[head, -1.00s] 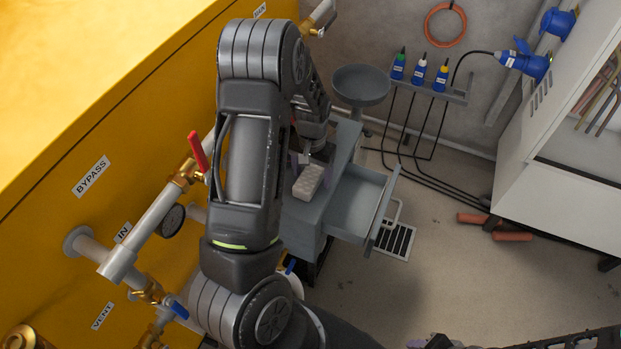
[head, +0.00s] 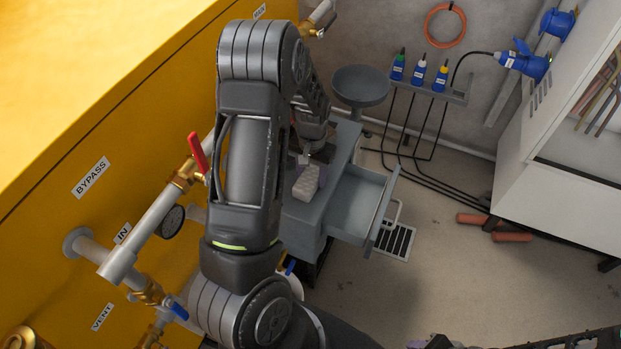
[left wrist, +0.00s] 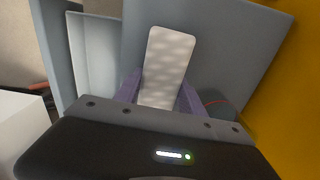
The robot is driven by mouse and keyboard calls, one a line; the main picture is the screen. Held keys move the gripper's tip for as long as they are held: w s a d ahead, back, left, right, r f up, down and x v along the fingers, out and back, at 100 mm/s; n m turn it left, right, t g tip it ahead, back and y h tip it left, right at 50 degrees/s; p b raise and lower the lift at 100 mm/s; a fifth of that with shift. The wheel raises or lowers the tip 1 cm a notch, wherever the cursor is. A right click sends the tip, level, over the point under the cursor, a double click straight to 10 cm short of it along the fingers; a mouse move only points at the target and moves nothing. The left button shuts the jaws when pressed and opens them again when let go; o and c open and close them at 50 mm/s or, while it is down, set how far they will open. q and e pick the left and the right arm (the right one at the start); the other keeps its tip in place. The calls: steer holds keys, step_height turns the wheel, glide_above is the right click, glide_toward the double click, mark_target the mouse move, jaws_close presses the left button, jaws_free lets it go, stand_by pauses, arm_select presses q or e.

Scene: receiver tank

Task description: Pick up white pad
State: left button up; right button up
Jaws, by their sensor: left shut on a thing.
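The white pad (head: 305,185) is a pale, dimpled block on the grey top of the cabinet beside the yellow tank. My left gripper (head: 312,170) reaches down over its far end and is shut on it. In the left wrist view, the pad (left wrist: 168,60) stands out from between the two purple fingers of the left gripper (left wrist: 160,97). I cannot tell whether the pad is clear of the surface. My left arm hides part of the cabinet.
The grey cabinet has an open drawer (head: 357,205) to the right of the pad. A round grey stool (head: 361,85) stands behind. The yellow tank (head: 60,150) with pipes and valves borders the left.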

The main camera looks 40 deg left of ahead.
mark_target(312, 175)
arm_select(q)
steer(key=shift+r, duration=0.1)
step_height(312, 175, up, 10)
steer(key=shift+f+p, duration=0.1)
steer(key=shift+p, duration=0.55)
stand_by(0.6)
steer(key=shift+s+n, duration=0.25)
steer(key=shift+n, duration=0.05)
steer(key=w+d+r+m+p, duration=0.1)
steer(key=w+d+r+p, duration=0.3)
steer(key=d+r, duration=0.5)
steer(key=w+d+r+m+p, duration=0.2)
steer(key=w+d+r+p, duration=0.2)
steer(key=d+r, duration=0.5)
steer(key=d+p, duration=0.1)
steer(key=d, duration=0.2)
steer(key=shift+w, duration=0.3)
